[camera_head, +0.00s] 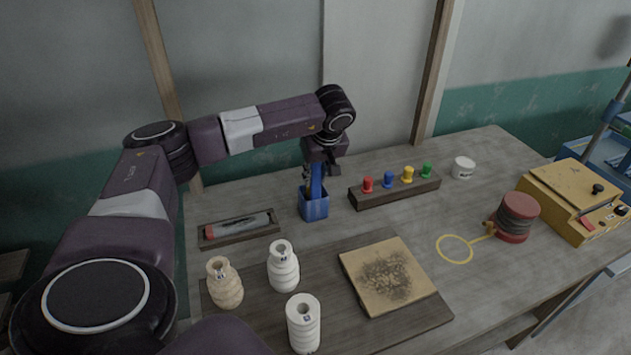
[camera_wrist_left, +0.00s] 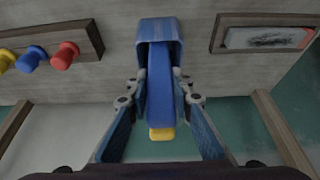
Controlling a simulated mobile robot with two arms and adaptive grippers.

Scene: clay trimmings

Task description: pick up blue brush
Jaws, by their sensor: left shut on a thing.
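The blue brush (camera_head: 316,180) stands upright in a small blue square holder (camera_head: 314,208) on the table. My left gripper (camera_head: 313,170) is above the holder and shut on the brush. In the left wrist view the brush (camera_wrist_left: 160,90) runs between the two fingers of my left gripper (camera_wrist_left: 160,100), with a yellow part at its near end. Its far end is inside the holder (camera_wrist_left: 159,30), so that part is hidden. My right gripper is not in view.
A rack (camera_head: 395,190) with red, blue, yellow and green knobs stands right of the holder. A shallow tray (camera_head: 240,238) lies to the left. White bottles (camera_head: 284,268) and a speckled board (camera_head: 388,275) are in front. A yellow machine (camera_head: 575,200) stands at right.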

